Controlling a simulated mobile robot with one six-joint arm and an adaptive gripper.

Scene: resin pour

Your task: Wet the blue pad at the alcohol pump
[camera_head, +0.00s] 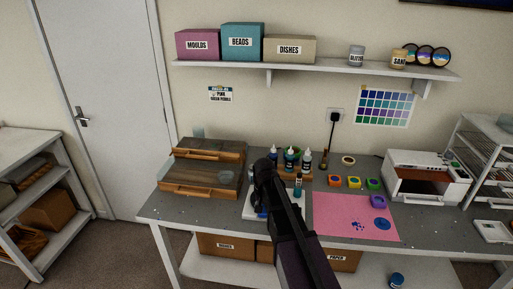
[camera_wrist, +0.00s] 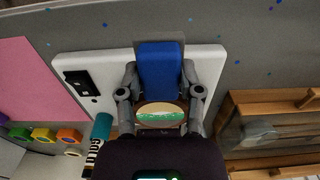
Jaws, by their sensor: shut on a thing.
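In the wrist view my gripper (camera_wrist: 160,78) is shut on the blue pad (camera_wrist: 160,64), with a finger at each side of it. The pad is over the white scale-like plate (camera_wrist: 207,66); I cannot tell whether it touches it. A round tan piece with a green mark (camera_wrist: 160,114) shows between the fingers, nearer the camera. In the head view my own arm hides most of the gripper and pad. Small bottles (camera_head: 306,160) stand at the back of the bench; I cannot tell which thing is the alcohol pump.
A teal-labelled bottle (camera_head: 298,184) stands close beside my arm. Small colour pots (camera_head: 354,182) and a white machine (camera_head: 415,175) stand further right.

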